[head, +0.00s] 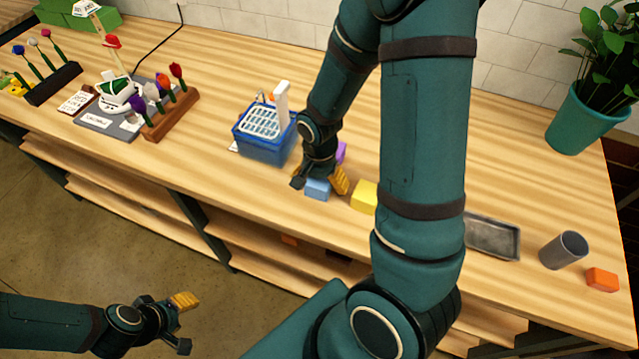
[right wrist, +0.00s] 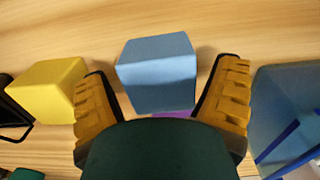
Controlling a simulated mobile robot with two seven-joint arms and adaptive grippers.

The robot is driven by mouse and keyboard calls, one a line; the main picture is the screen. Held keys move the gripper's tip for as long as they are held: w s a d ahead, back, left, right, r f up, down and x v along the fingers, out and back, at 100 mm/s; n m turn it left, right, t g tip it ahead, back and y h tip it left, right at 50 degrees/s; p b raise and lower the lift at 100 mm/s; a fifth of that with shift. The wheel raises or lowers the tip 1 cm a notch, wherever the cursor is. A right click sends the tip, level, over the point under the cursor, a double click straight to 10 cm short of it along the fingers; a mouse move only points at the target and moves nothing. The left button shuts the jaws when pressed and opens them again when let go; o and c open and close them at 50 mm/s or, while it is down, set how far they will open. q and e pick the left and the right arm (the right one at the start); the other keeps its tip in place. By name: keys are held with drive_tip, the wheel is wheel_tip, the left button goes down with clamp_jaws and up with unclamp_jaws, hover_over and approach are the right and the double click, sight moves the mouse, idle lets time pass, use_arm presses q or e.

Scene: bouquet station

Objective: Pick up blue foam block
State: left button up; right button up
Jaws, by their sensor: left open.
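The blue foam block (head: 317,190) sits on the wooden table in front of the blue basket. It fills the upper middle of the right wrist view (right wrist: 157,75). My right gripper (head: 320,179) is down at the block, with its fingers (right wrist: 163,75) spread to either side. In the wrist view a gap shows between each finger and the block, so it is not clamped. My left gripper (head: 184,322) is open and empty, out over the floor before the table.
A yellow block (head: 364,196) and a purple block (head: 341,152) lie close to the blue block. The blue basket (head: 265,147) stands left of it. A grey tray (head: 492,238), grey cup (head: 563,250) and orange block (head: 602,279) are at right.

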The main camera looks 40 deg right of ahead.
drive_tip(key=c, duration=0.5)
drive_tip(key=shift+o, duration=0.2)
